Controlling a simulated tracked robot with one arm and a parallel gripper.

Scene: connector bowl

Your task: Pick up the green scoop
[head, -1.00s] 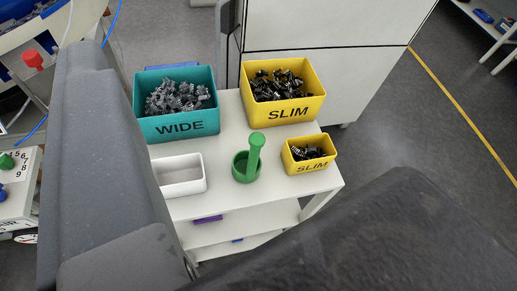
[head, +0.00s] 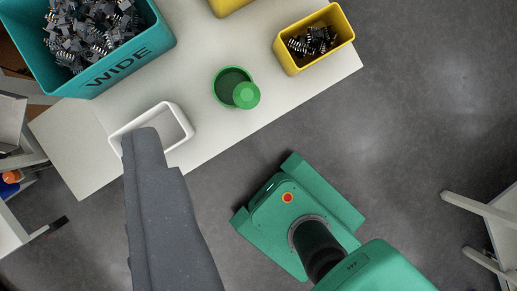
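The green scoop (head: 236,88) stands on the white table top (head: 195,60), seen from above. Its round cup is open upward and its handle rises toward the camera at the cup's right side. A long dark grey part of mine, which looks like one side of my gripper (head: 146,140), reaches up from the lower left. Its tip overlaps the white tray in the picture, left of and below the scoop. I see no second finger, so its opening is not shown. Nothing touches the scoop.
An empty white tray (head: 176,113) lies left of the scoop. A teal WIDE bin (head: 125,72) and a small yellow bin (head: 338,48) hold connectors; another yellow bin (head: 226,5) is cut off at the top. My green base (head: 265,210) stands on the grey floor below the table.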

